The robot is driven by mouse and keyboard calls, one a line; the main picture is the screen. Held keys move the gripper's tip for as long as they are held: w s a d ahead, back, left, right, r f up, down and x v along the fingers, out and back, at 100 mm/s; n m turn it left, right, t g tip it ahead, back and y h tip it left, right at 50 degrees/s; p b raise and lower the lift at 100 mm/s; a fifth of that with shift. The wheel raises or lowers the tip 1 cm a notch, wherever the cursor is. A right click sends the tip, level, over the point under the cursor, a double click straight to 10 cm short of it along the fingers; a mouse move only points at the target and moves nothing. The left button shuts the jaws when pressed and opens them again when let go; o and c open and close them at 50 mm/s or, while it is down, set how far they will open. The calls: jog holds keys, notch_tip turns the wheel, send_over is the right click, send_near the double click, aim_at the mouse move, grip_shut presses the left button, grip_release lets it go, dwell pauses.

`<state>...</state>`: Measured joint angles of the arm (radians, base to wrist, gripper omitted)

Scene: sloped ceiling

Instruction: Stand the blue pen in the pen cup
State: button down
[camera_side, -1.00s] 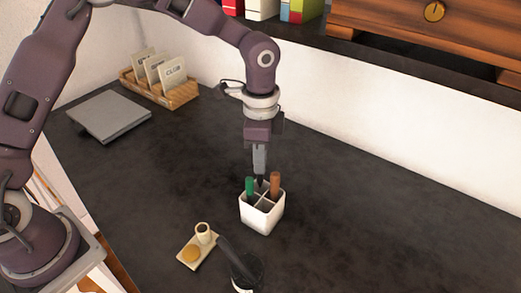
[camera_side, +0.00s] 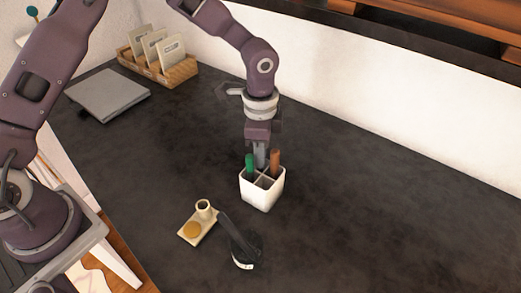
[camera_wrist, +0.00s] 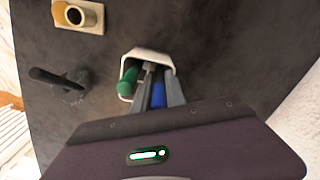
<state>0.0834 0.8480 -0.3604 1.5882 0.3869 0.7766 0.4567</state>
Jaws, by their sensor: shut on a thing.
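The white pen cup (camera_side: 262,196) stands upright on the dark desk and is divided into compartments. A green pen (camera_side: 250,164) stands in its left part and a brown pen (camera_side: 275,162) at its right. My gripper (camera_side: 262,162) is right over the cup's back part, between those two pens, its fingertips at about rim height. In the wrist view, the blue pen (camera_wrist: 158,95) shows between the fingers, which are shut on it. Its lower end is hidden, so I cannot tell how deep it sits. The cup (camera_wrist: 146,54) and green pen (camera_wrist: 128,80) also show there.
A cream tray (camera_side: 187,239) with a small cup and round yellow item lies in front left of the pen cup. A black stand with a slanted arm (camera_side: 243,250) is nearer. A grey flat slab (camera_side: 107,95) and wooden card rack (camera_side: 180,73) lie back left. The right side is clear.

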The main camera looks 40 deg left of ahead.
jog(key=c, duration=1.3)
grip_release()
notch_tip(320, 180, up, 7)
jog(key=shift+r, duration=0.1)
